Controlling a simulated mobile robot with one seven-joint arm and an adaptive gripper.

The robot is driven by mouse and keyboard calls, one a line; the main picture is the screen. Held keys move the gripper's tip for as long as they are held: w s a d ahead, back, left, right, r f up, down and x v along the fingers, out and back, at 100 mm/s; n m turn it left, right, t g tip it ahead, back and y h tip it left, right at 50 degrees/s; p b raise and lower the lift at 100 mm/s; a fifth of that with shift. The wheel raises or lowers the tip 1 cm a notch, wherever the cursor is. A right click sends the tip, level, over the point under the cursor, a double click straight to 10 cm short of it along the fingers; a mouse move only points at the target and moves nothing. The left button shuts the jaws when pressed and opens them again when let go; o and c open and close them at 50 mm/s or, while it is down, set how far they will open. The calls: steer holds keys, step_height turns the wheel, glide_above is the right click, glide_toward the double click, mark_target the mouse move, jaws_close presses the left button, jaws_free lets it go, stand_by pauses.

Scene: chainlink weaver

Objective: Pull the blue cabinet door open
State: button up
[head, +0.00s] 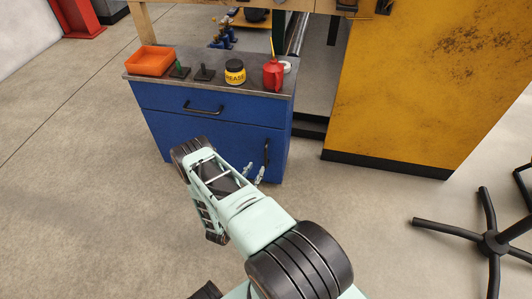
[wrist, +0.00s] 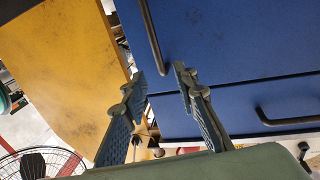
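The blue cabinet door (head: 225,147) is closed, under a drawer with a black horizontal handle (head: 203,107). The door also shows in the wrist view (wrist: 225,40), which appears upside down. Its black vertical handle (head: 266,152) is near the door's right edge; in the wrist view the handle (wrist: 152,35) runs down from the top edge. My gripper (head: 255,170) is in front of the door's lower right. In the wrist view my gripper (wrist: 160,80) has its fingers apart and empty, with one handle end appearing between the fingertips. I cannot tell the depth gap.
The worktop (head: 221,83) holds an orange bin (head: 151,61), a grease tub (head: 235,72) and a red can (head: 273,74). A yellow cabinet (head: 415,85) stands to the right. A black star-shaped base (head: 490,240) is at far right. The floor before the door is clear except for my arm.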

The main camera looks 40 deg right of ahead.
steer(key=b+x, duration=0.3)
steer(key=x, duration=0.7)
steer(key=shift+w+d+f, duration=0.1)
steer(key=shift+d, duration=0.3)
jaws_close()
